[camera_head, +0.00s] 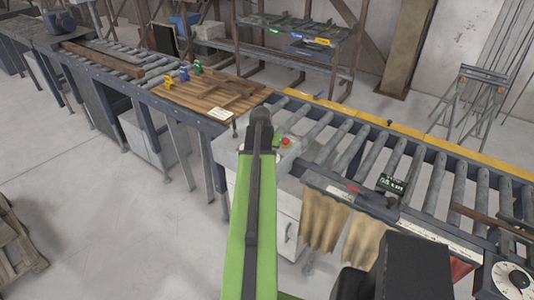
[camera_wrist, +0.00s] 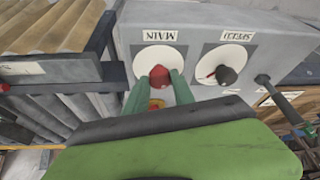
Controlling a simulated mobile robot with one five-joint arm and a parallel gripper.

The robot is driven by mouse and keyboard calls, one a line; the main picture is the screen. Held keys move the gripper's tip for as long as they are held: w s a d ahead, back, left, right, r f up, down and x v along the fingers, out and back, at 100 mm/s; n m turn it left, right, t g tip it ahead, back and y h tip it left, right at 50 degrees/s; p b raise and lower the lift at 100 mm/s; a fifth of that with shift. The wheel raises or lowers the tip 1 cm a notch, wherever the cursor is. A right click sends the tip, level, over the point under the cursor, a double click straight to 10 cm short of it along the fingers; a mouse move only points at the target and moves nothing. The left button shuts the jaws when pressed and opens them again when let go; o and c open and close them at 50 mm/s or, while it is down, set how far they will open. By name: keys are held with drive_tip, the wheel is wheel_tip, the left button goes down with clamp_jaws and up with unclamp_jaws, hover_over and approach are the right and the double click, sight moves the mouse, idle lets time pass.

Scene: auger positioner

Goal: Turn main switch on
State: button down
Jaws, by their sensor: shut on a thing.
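The main switch is a red knob (camera_wrist: 158,77) on a round white dial under a label reading MAIN, which appears upside down in the wrist view. My gripper (camera_wrist: 159,84) has its two green fingers on either side of this knob and is shut on it. In the head view my gripper (camera_head: 260,122) reaches the grey control box (camera_head: 228,152), and my arm and gripper hide the knob there. A small yellow and red part shows between the fingers below the knob in the wrist view.
A second dial with a dark knob (camera_wrist: 226,75), labelled SPEED, sits beside the main switch. A red button (camera_head: 286,141) is on the box top. A roller conveyor (camera_head: 350,150) runs right, and a wooden board (camera_head: 212,95) lies behind left. Open floor lies left.

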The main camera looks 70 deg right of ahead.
drive_tip(key=n, duration=0.2)
drive_tip(key=n+t, duration=0.1)
drive_tip(key=n, duration=0.1)
drive_tip(key=shift+d+t, duration=0.2)
drive_tip(key=shift+t, duration=0.1)
drive_tip(key=shift+n+t, duration=0.4)
drive_tip(key=shift+n, duration=0.5)
drive_tip(key=shift+a, duration=0.1)
drive_tip(key=shift+f, duration=0.1)
drive_tip(key=c, duration=1.1)
unclamp_jaws()
drive_tip(key=shift+w+y, duration=0.15)
drive_tip(key=shift+y, duration=0.15)
